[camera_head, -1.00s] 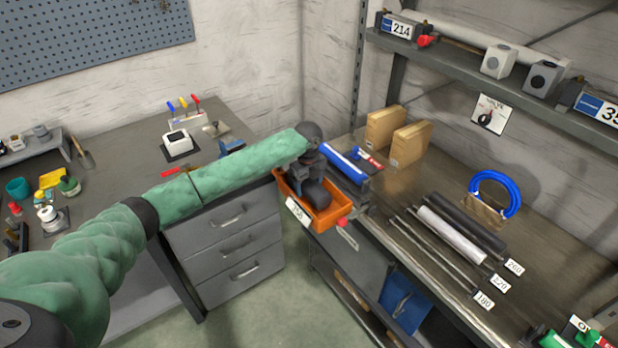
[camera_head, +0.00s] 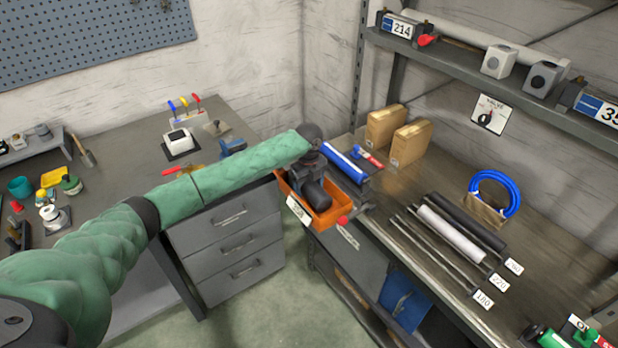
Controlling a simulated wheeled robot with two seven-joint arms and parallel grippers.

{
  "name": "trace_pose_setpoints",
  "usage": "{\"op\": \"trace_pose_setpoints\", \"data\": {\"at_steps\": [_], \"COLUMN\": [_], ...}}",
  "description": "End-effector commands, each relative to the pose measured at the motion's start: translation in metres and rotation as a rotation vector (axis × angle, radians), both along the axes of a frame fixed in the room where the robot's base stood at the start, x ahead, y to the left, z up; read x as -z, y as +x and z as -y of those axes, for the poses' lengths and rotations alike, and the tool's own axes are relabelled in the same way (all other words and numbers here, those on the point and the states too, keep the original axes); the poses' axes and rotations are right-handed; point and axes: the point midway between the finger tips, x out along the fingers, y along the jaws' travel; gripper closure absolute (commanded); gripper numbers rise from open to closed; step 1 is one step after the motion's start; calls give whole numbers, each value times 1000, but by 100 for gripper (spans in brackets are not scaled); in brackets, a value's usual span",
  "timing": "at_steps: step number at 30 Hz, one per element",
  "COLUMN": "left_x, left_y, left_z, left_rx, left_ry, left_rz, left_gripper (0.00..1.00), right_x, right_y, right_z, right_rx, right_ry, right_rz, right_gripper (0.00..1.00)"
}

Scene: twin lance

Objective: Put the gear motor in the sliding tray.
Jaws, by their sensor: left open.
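The orange sliding tray (camera_head: 328,217) sits at the corner where the two benches meet, with a white label on its front and a red knob on its right end. A dark rounded object that looks like the gear motor (camera_head: 317,195) lies inside the tray. My left gripper (camera_head: 308,180) is over the tray, open, right above and against this dark shape. Gripper and object are both dark, so I cannot tell whether they touch. The fingertips are mostly hidden. My right gripper is not in view.
A blue cylinder (camera_head: 345,163) lies on the right bench just behind the tray. Cardboard boxes (camera_head: 410,143), several rods (camera_head: 452,235) and a blue ring (camera_head: 512,190) stand further right. Drawers (camera_head: 238,245) are below the left bench, under my arm.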

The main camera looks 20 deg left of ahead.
Motion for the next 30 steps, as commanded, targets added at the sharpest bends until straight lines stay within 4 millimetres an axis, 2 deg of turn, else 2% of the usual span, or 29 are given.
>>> {"op": "trace_pose_setpoints", "data": {"at_steps": [2, 6, 21, 30], "left_x": [-5, -25, -98, -118], "left_y": [1, 2, 3, 3], "left_z": [0, -1, -2, -3], "left_rx": [1, 1, 0, 0], "left_ry": [-1, -2, 0, -1], "left_rz": [3, 5, 4, 1], "left_gripper": [28, 28, 28, 28], "right_x": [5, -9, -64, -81], "right_y": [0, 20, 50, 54], "right_z": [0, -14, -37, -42], "right_rx": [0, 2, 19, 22], "right_ry": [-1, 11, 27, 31], "right_rz": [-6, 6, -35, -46], "right_gripper": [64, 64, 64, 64]}}
